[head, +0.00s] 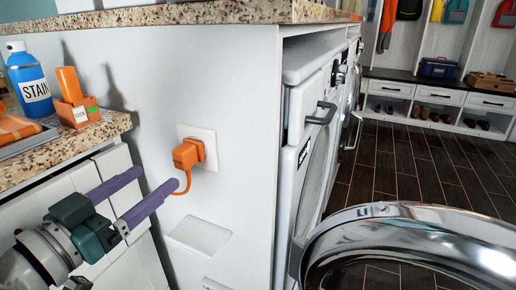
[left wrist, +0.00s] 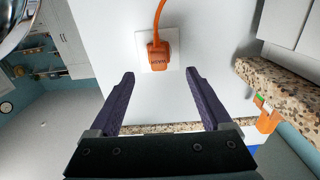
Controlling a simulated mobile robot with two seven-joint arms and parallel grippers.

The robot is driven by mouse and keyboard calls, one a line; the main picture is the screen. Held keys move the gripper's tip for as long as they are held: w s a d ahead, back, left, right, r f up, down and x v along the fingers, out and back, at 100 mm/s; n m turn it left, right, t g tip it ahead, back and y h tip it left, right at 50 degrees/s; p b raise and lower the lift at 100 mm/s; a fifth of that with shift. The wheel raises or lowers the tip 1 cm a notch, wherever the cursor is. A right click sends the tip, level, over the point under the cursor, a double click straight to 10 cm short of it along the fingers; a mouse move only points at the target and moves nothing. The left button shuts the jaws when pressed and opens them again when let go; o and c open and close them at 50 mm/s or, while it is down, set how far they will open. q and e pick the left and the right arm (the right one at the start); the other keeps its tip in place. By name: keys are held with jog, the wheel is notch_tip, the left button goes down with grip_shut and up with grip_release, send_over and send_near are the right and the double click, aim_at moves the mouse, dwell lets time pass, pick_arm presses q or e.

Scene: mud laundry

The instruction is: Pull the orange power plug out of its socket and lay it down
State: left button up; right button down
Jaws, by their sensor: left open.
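The orange power plug (head: 187,154) sits in a white wall socket (head: 209,136) on the side panel of the cabinet, with its orange cord hanging down below it. My left gripper (head: 151,187) is open, its two purple fingers pointing toward the plug from the lower left. In the left wrist view the plug (left wrist: 159,57) is beyond the fingertips, roughly centred between them and apart from them. The left gripper (left wrist: 158,78) is empty there. The cord runs to the top of that view. My right gripper is not in view.
A granite counter (head: 100,132) at left holds a blue stain bottle (head: 30,78) and an orange holder (head: 77,110). An open round chrome door (head: 400,225) fills the lower right. Washing machines (head: 310,130) stand beyond the panel. A blank white plate (head: 200,235) is below the socket.

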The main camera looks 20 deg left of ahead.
aim_at(178, 163)
pick_arm(q)
jog(key=shift+d, duration=0.15)
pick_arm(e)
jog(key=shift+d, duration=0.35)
pick_arm(q)
jog(key=w+b, duration=0.1)
jog(key=w, duration=0.1)
jog(key=w+b, duration=0.1)
jog(key=w, duration=0.2)
jog(key=w+b, duration=0.1)
jog(key=w, duration=0.1)
jog(key=shift+w+d+f+b, duration=0.1)
jog(key=shift+w+d+b, duration=0.2)
jog(key=shift+w, duration=0.7)
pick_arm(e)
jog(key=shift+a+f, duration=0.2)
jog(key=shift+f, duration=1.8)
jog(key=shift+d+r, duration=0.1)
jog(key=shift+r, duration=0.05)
pick_arm(q)
jog(key=shift+c, duration=0.2)
grip_shut()
